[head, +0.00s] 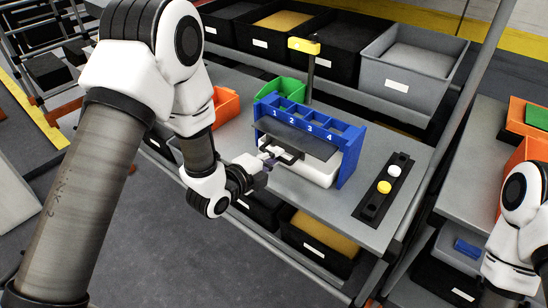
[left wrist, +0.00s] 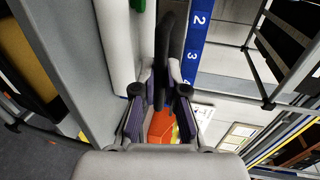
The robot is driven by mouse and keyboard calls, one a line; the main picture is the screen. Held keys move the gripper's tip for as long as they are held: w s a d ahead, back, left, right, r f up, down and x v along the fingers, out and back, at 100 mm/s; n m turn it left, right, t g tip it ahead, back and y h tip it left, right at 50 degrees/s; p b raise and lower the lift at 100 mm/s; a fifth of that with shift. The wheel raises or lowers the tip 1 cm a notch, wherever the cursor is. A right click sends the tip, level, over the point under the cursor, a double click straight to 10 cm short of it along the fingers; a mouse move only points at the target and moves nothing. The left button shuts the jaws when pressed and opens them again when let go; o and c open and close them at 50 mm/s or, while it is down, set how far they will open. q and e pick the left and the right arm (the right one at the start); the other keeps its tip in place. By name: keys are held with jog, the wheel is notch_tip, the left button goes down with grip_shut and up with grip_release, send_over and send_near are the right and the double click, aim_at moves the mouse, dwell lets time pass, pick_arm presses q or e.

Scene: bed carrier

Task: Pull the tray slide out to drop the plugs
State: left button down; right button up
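A blue fixture (head: 349,153) with compartments numbered 1 to 4 stands on the grey table. A dark flat slide (head: 300,138) sits under its compartments, with a black handle on the near side. A white bin (head: 304,171) is below the slide. My left gripper (head: 271,158) is at the handle. In the left wrist view, the fingers of the gripper (left wrist: 160,105) are apart, with the black handle (left wrist: 172,50) reaching between them; I see no clear grip on it. The compartments' contents and any plugs are hidden. My right gripper is out of view.
A black strip with white and yellow buttons (head: 384,187) lies right of the fixture. A green bin (head: 287,88) and a yellow-topped post (head: 304,46) stand behind it. An orange bin (head: 226,104) is at left. Grey and black bins line the shelf behind.

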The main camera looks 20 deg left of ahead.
pick_arm(q)
jog(key=c, duration=1.2)
grip_release()
jog(key=shift+s+a+f, duration=0.1)
jog(key=shift+s, duration=0.1)
jog(key=v, duration=0.7)
